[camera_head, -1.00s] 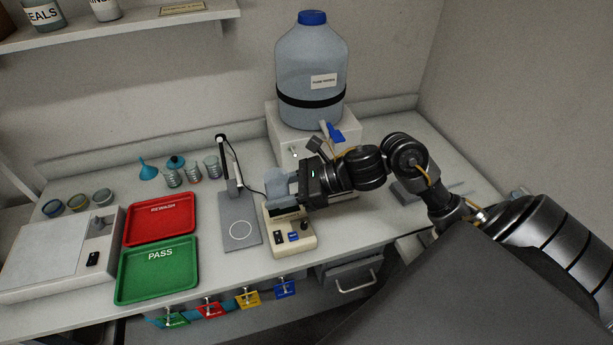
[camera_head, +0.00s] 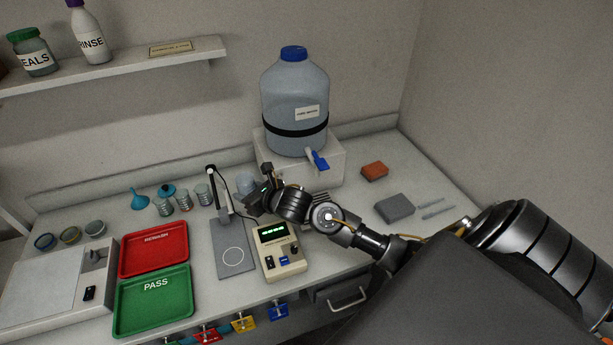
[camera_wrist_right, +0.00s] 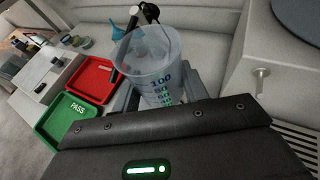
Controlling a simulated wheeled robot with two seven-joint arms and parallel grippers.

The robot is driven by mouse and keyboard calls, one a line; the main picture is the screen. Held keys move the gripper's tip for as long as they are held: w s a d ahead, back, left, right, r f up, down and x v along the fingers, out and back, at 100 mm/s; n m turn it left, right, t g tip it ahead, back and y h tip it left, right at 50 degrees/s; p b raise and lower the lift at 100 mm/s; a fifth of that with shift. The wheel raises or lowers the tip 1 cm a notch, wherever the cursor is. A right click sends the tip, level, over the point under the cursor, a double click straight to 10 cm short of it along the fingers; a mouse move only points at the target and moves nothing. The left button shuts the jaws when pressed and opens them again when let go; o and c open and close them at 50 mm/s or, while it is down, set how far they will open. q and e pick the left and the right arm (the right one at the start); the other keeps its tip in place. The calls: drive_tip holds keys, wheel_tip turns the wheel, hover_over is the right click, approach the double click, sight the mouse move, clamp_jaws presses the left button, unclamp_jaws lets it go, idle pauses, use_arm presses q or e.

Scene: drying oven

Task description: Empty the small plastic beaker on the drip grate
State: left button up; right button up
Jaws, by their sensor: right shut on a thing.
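My right gripper (camera_head: 256,190) is shut on the small plastic beaker (camera_wrist_right: 152,62). The beaker is clear, with blue graduation marks, and looks roughly upright in the right wrist view. Its pale wall also shows just left of the gripper in the head view (camera_head: 245,183), behind the meter and near the slim stand. I cannot tell how much is in it. My left gripper is not in view.
A large water jug (camera_head: 295,95) with a blue tap (camera_head: 318,160) stands on a white block. The meter (camera_head: 280,252) has a lit green display. Red (camera_head: 154,248) and green (camera_head: 153,300) trays, several small glasses and a stand (camera_head: 233,250) lie left. A grey block (camera_head: 394,208) lies right.

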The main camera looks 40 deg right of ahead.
drive_tip(key=s+d+f+m+h+p, duration=0.1)
drive_tip(key=f+h, duration=0.1)
drive_tip(key=f, duration=0.1)
drive_tip(key=s+d+f+m+h+p, duration=0.1)
drive_tip(key=f+m+h, duration=0.1)
drive_tip(key=f, duration=0.2)
drive_tip(key=s+d+f+m+h, duration=0.1)
drive_tip(key=f+m, duration=0.1)
drive_tip(key=f, duration=0.1)
drive_tip(key=shift+s+d+f+h+p, duration=0.15)
drive_tip(key=shift+d+f+h+p, duration=0.15)
drive_tip(key=shift+h+p, duration=0.1)
drive_tip(key=shift+s+d+f+h, duration=0.2)
drive_tip(key=shift+s+f+h, duration=0.1)
drive_tip(key=shift+s+f, duration=0.15)
drive_tip(key=shift+d+m, duration=0.1)
drive_tip(key=shift+m, duration=0.2)
